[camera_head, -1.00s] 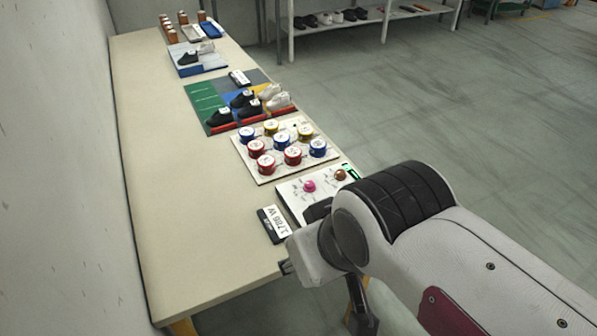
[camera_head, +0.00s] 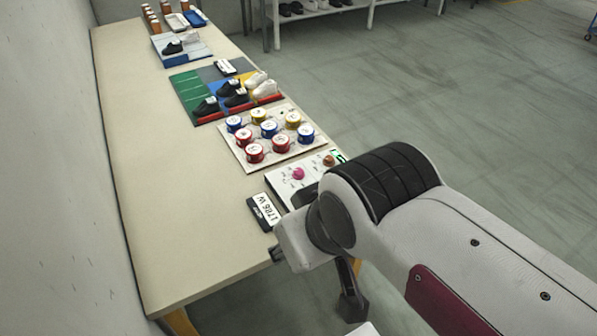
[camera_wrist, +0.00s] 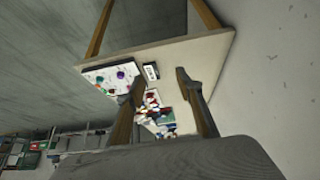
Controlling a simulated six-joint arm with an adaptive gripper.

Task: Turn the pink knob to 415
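The pink knob (camera_head: 298,173) stands on a white control panel (camera_head: 278,180) at the near right edge of the table. Its dial marks are too small to read. A brown knob (camera_head: 328,160) and a partly hidden green display (camera_head: 338,156) are at the panel's right. My arm covers the panel's near part in the head view. In the wrist view, the panel (camera_wrist: 92,74) lies upper left, with a pink-purple spot on it that looks like the knob (camera_wrist: 121,75). My gripper (camera_wrist: 158,84) is open and empty, its fingers apart from the knob.
A black-and-white label plate (camera_head: 264,209) lies beside the panel. Behind it are a board of red, blue and yellow round pieces (camera_head: 232,148) and a coloured mat (camera_head: 195,92) with shoes. The table's left side (camera_head: 150,170) is clear. A wall (camera_head: 50,180) runs along the left.

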